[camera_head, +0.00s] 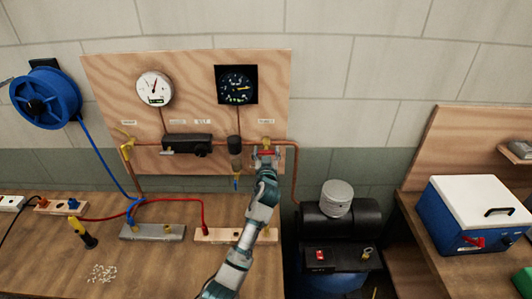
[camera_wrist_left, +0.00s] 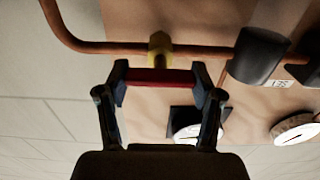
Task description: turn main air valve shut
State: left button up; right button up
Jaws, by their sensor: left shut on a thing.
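The main air valve has a brass body (camera_head: 266,142) on the copper pipe at the right of the plywood panel. Its red handle (camera_head: 267,152) lies roughly level, alongside the pipe. My left gripper (camera_head: 266,159) reaches up to it from below and is shut on the handle. In the left wrist view the red handle (camera_wrist_left: 160,76) spans between the two fingers, and the brass body (camera_wrist_left: 160,48) sits just beyond it. The fingers hide the handle's ends. My right gripper is in neither view.
The plywood panel (camera_head: 195,85) carries a white gauge (camera_head: 154,88), a black dial (camera_head: 237,85) and a dark regulator (camera_head: 187,143). A dark filter (camera_head: 235,145) hangs left of the valve. A compressor (camera_head: 340,225) stands lower right. Hoses and fittings lie on the bench (camera_head: 150,265).

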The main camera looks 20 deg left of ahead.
pick_arm(q)
jog(key=shift+d, duration=0.1)
jog(key=shift+f, duration=0.1)
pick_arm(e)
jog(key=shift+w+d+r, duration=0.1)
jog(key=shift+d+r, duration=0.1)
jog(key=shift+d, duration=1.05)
pick_arm(q)
jog(key=m+p, duration=0.1)
jog(key=m, duration=0.1)
jog(key=shift+w+m+p, duration=0.1)
jog(key=shift+m+p, duration=0.8)
jog(key=shift+m, duration=0.5)
jog(key=m+p, duration=0.3)
jog(key=m, duration=0.3)
jog(key=shift+f, duration=0.15)
jog(key=m+p, duration=0.3)
jog(key=m, duration=0.2)
jog(key=shift+f, duration=0.15)
jog(key=shift+f+m+p, duration=0.1)
jog(key=shift+m+p, duration=0.4)
jog(key=shift+m, duration=0.5)
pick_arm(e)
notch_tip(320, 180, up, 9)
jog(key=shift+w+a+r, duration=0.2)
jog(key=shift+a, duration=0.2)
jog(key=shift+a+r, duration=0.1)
